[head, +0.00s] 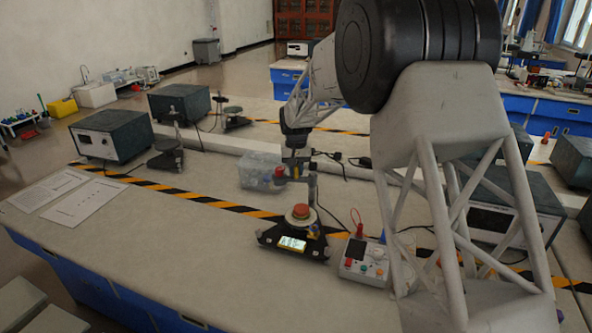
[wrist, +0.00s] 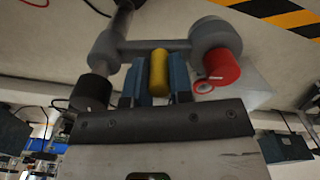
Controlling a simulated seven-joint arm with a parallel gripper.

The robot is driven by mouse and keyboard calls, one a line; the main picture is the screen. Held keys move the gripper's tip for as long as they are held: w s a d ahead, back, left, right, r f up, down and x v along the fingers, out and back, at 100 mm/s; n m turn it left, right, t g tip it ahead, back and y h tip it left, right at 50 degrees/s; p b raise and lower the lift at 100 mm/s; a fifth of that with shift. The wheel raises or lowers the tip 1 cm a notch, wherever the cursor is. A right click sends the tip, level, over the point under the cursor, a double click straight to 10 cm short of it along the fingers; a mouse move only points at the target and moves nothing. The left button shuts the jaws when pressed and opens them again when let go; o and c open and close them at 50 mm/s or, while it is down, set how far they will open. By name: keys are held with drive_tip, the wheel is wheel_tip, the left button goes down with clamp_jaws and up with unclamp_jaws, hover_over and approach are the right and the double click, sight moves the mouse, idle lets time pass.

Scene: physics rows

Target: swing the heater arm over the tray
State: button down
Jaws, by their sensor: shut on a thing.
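The heater arm (wrist: 155,46) is a grey bar running from a post (wrist: 112,45) to a round head with a red end (wrist: 221,66). A yellow handle (wrist: 159,72) stands out from the bar, and my gripper (wrist: 160,80) is shut on it with blue fingers on both sides. In the head view my gripper (head: 294,158) is at the top of the stand, and the red heater end (head: 279,172) is at its left. The small tray with a red-brown top (head: 301,212) sits lower, above the black base (head: 292,241). The heater end appears up and left of the tray, not over it.
A clear plastic box (head: 257,171) stands behind the stand. A white control box (head: 364,259) with knobs and cables is at its right. Two paper sheets (head: 70,197) lie at left. Black-yellow tape (head: 190,200) crosses the bench; its front left is clear.

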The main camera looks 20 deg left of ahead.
drive_tip(key=shift+s, duration=0.1)
drive_tip(key=n, duration=0.1)
drive_tip(key=s+n, duration=0.1)
drive_tip(key=n, duration=0.2)
drive_tip(key=shift+s+d, duration=0.35)
drive_tip(key=shift+d, duration=0.05)
drive_tip(key=shift+s+d+n, duration=0.4)
drive_tip(key=shift+d+n, duration=0.35)
drive_tip(key=shift+n, duration=1.1)
drive_tip(key=shift+s+d+n, duration=0.4)
drive_tip(key=shift+d+n, duration=0.4)
drive_tip(key=shift+n, duration=1)
drive_tip(key=shift+s+d+n, duration=0.4)
drive_tip(key=shift+d+n, duration=0.35)
drive_tip(key=shift+n, duration=1.1)
drive_tip(key=c, duration=1)
unclamp_jaws()
drive_tip(key=shift+r, duration=0.15)
drive_tip(key=shift+r, duration=3.75)
